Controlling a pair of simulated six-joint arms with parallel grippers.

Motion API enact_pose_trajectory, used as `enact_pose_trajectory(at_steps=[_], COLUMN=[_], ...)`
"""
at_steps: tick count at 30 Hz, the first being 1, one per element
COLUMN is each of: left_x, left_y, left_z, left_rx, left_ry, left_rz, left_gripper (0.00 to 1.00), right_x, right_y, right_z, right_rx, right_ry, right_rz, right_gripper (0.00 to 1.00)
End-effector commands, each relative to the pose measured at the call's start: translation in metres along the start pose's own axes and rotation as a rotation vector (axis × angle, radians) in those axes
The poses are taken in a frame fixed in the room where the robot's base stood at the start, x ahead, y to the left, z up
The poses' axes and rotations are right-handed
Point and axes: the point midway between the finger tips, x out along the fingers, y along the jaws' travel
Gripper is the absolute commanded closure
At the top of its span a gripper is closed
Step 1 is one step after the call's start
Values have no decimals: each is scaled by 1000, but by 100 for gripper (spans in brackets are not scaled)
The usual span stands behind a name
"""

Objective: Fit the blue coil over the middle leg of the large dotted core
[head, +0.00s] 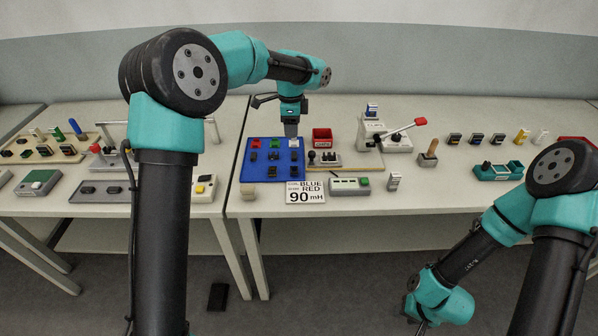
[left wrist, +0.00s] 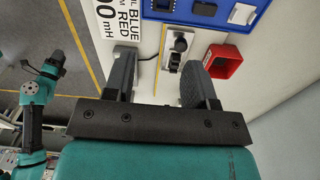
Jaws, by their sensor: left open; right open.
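My left gripper (head: 291,129) hangs pointing down over the right part of the blue tray (head: 246,172). In the left wrist view its two fingers (left wrist: 160,88) are spread with nothing between them. The tray holds small green, red and white pieces in its back row and several dark pieces in front. One dark piece (left wrist: 205,9) shows in the left wrist view. I cannot tell which piece is the large dotted core, and I cannot pick out the blue coil for sure. My right gripper (head: 421,322) is low at the bottom, away from the table, open and partly cut off.
A sign (head: 305,193) reads blue, red and 90 mH. A grey connector block (head: 325,158) and a red bin (head: 322,138) stand right of the tray. A lever press (head: 397,142) is further right.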

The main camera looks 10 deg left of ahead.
Motion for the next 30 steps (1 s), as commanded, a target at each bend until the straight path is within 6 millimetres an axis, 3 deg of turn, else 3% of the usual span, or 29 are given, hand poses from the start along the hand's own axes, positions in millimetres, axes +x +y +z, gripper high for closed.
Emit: enact_pose_trajectory(at_steps=[17,23,30], left_x=[4,26,67], left_y=[-6,-6,-7], left_z=[-2,-1,-1], left_rx=[-75,-74,-74], left_ry=[-13,-14,-14], left_rz=[-18,-15,-16], left_gripper=[49,49,49], right_x=[0,0,0], right_y=[0,0,0], right_z=[0,0,0], right_rx=[0,0,0], right_ry=[0,0,0], right_rz=[0,0,0], right_gripper=[57,57,57])
